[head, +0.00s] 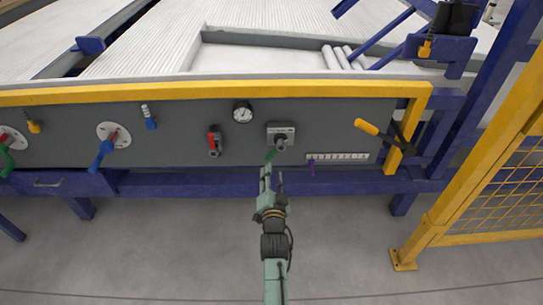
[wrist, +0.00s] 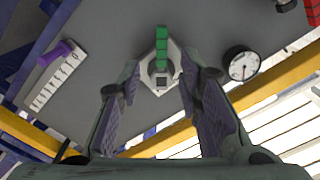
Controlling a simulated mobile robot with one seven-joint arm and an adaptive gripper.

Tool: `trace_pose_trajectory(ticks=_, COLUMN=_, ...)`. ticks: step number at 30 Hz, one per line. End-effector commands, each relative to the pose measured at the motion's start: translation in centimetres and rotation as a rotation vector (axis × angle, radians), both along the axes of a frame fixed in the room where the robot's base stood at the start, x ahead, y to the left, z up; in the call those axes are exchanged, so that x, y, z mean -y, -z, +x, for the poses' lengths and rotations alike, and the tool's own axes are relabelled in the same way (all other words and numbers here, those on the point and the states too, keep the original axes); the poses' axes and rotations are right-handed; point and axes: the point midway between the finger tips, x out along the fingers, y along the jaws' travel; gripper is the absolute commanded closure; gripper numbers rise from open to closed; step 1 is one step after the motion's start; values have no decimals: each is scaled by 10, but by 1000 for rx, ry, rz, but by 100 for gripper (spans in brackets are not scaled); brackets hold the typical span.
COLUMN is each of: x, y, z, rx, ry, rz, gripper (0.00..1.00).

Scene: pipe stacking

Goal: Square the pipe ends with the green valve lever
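The lever (wrist: 161,45) and mount (wrist: 161,78) also show in the wrist view, ahead of the fingers. My gripper (head: 272,172) is just below the lever in the head view. In the wrist view my gripper (wrist: 159,84) is open, its fingers spread left and right of the mount with nothing between the pads. Contact with the lever cannot be told. Several grey pipes (head: 343,57) lie at the back right of the deck.
Another green lever (head: 6,152) is at the far left. A blue lever (head: 104,150), red lever (head: 214,142), gauge (head: 243,112) and purple slider (head: 312,168) share the panel. A yellow-handled lever (head: 368,128) juts out at right. A yellow fence (head: 485,165) stands right; floor in front is clear.

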Motion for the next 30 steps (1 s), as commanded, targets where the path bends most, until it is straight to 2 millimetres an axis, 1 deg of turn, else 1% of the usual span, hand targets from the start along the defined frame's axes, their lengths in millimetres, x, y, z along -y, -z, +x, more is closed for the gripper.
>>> trace_pose_trajectory(ticks=1, x=-1, y=-3, z=10, rx=3, ry=0, rz=1, gripper=68)
trace_pose_trajectory(ticks=9, x=-4, y=-3, z=61, rx=3, ry=-1, rz=2, gripper=68)
trace_pose_trajectory(ticks=12, x=-4, y=-2, z=76, rx=3, ry=0, rz=1, gripper=68)
trace_pose_trajectory(ticks=15, x=-4, y=-2, z=86, rx=3, ry=0, rz=1, gripper=68)
trace_pose_trajectory(ticks=20, x=-5, y=-2, z=93, rx=2, ry=-1, rz=0, gripper=68)
trace_pose_trajectory(ticks=27, x=-5, y=-2, z=93, rx=3, ry=-2, rz=-1, gripper=68)
trace_pose_trajectory(ticks=30, x=-5, y=-2, z=93, rx=3, ry=-2, rz=-1, gripper=74)
